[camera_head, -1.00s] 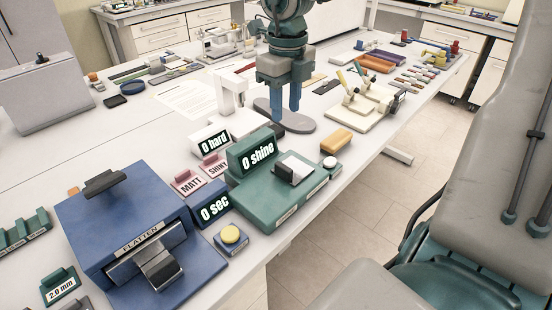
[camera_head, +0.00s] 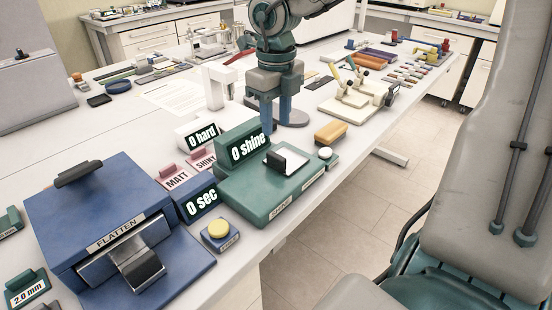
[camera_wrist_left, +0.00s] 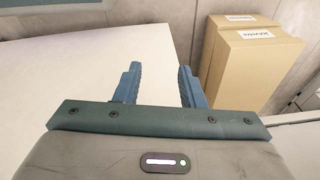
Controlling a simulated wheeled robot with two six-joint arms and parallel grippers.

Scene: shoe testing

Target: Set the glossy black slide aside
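A slide with an upright black handle (camera_head: 277,158) and a pale, reflective plate lies on top of the green shine tester (camera_head: 258,199), whose display reads "0 shine". I take this as the glossy black slide; its plate looks light from here. My right gripper (camera_head: 276,122) points down just behind the tester, beyond the slide. Its two blue fingers are apart, and nothing shows between them. My left gripper (camera_wrist_left: 160,84) shows only in the left wrist view, open and empty over a pale surface.
A blue flatten press (camera_head: 95,215), a "0 sec" block (camera_head: 200,203) with a yellow button, and MATT (camera_head: 175,180) and SHINY (camera_head: 203,163) tags stand left of the tester. An orange block (camera_head: 331,132) lies right. White paper (camera_head: 182,97) lies on the table behind. Cardboard boxes (camera_wrist_left: 248,62) stand beyond my left gripper.

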